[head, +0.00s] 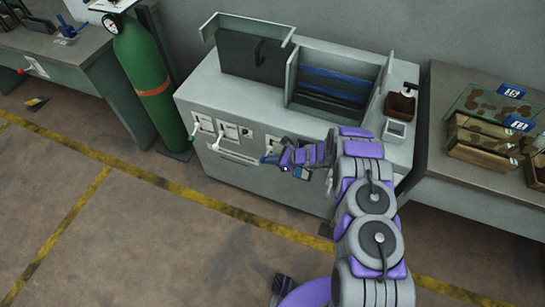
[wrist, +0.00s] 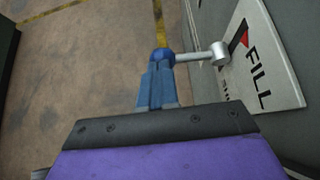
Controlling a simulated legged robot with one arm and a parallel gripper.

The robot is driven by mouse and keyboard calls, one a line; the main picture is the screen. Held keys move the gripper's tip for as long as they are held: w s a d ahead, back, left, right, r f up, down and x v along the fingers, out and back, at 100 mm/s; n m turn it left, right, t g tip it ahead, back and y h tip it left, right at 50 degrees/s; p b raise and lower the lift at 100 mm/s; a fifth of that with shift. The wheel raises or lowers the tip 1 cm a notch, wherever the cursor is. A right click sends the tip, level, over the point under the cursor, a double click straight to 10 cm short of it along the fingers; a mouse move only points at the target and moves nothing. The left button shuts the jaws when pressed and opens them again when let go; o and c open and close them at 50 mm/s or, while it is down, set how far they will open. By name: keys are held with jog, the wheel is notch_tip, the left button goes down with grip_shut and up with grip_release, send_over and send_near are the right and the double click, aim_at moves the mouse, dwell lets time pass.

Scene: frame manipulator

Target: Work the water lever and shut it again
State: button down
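The water lever is a metal rod with a blue knob (wrist: 163,56), standing out from a white panel marked FILL (wrist: 262,58) in the wrist view. My gripper (wrist: 159,72) has blue fingers close together, with their tips at the knob and seemingly shut on it. The fingers partly hide the knob. In the head view my gripper (head: 270,159) reaches the front of the grey tank cabinet (head: 235,92), at the right of its row of levers. The lever itself is mostly hidden there by my gripper and arm.
A green gas cylinder (head: 148,75) stands beside the cabinet. A table with wooden boxes (head: 480,140) is at the right. The floor in front is clear, with yellow lines.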

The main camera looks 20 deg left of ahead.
jog(key=f, duration=0.2)
jog(key=s+f, duration=0.1)
jog(key=f, duration=0.1)
dwell(0.3)
jog(key=shift+d+f, duration=0.1)
jog(key=shift+f, duration=0.05)
dwell(0.4)
jog(key=shift+r, duration=0.2)
jog(key=s+d+r+p, duration=0.2)
jog(key=s+d+r, duration=0.3)
jog(key=d, duration=0.5)
notch_tip(320, 180, up, 3)
jog(key=shift+s+d+f+p, duration=0.2)
jog(key=shift+d+p, duration=0.2)
jog(key=shift+a, duration=0.1)
